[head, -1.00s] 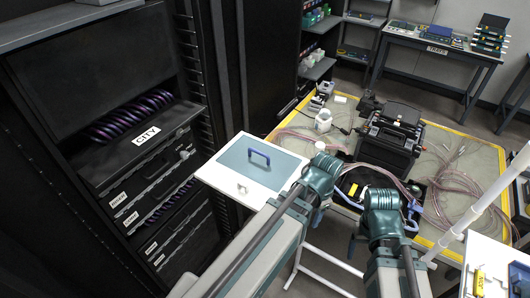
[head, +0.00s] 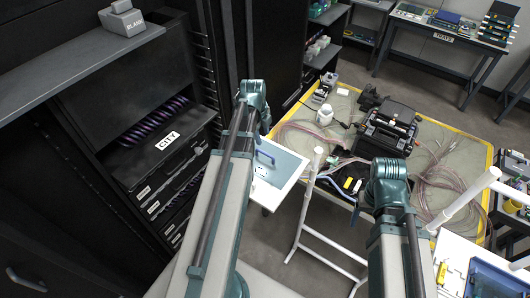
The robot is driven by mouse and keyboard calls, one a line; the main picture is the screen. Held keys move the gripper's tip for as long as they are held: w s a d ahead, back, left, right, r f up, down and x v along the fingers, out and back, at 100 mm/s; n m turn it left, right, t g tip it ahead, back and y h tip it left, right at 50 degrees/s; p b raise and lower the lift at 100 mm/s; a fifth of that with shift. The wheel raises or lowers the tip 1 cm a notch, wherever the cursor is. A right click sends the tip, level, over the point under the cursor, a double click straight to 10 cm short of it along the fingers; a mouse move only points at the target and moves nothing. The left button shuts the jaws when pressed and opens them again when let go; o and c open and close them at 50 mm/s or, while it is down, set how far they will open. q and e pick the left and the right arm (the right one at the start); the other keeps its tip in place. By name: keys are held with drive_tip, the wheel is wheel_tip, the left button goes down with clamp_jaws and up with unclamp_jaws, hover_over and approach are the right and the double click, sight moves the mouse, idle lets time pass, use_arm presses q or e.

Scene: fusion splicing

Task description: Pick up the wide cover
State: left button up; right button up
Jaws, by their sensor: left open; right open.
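A blue flat piece (head: 492,281) lies on a white surface at the lower right. I cannot tell for certain which is the wide cover. My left gripper (head: 258,137) is open and empty, near the board's handle; its fingers are small and partly hidden. My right gripper (head: 356,213) is open below its wrist, right of the board, apart from both pieces, and mostly hidden.
A black rack with a CITY drawer (head: 165,142) fills the left. A grey BLANK block (head: 122,18) sits on its shelf (head: 75,72). A yellow-edged table (head: 455,137) holds a black splicer (head: 388,128), cables and a white bottle (head: 325,115). White posts (head: 306,205) stand between my arms.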

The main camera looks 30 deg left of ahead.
sight(265, 153)
use_arm(q)
drive_tip(key=f+b, duration=0.2)
drive_tip(key=b, duration=0.1)
drive_tip(key=w+f+b, duration=0.1)
drive_tip(key=f+b, duration=0.1)
drive_tip(key=f, duration=0.1)
drive_tip(key=f+b, duration=0.3)
drive_tip(key=shift+w+a+f+b, duration=0.1)
drive_tip(key=shift+w+f+b, duration=0.15)
drive_tip(key=shift+w+b, duration=0.1)
drive_tip(key=f+b, duration=0.5)
drive_tip(key=shift+w+a+f, duration=0.1)
drive_tip(key=shift+w, duration=0.25)
clamp_jaws()
